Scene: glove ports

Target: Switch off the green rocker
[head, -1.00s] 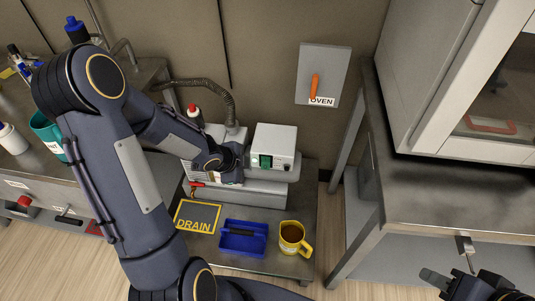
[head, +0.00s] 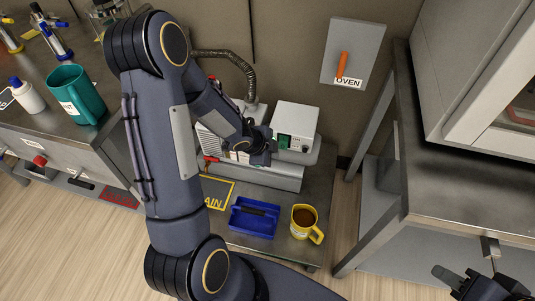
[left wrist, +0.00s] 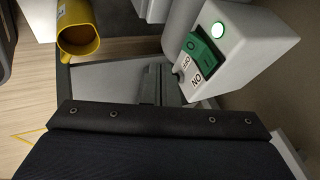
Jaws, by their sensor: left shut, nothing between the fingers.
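The green rocker (left wrist: 203,53) sits on the face of a white box (head: 295,121), between the labels OFF and ON and a lit green lamp (left wrist: 218,30). In the head view the rocker (head: 283,141) shows just right of my left gripper (head: 268,146). My left gripper is shut and empty; in the left wrist view its dark fingers (left wrist: 152,86) lie close beside the labelled edge of the box face. I cannot tell whether they touch it. Which rocker half is pressed in is unclear. My right gripper (head: 468,278) is partly in view at the lower right, away from the box.
A yellow mug (head: 305,222) and a blue tray (head: 253,218) stand in front of the box, beside a yellow-framed DRAIN sign (head: 217,193). A grey panel with an orange OVEN handle (head: 341,65) is on the wall. A ribbed hose (head: 238,62) rises behind the left gripper.

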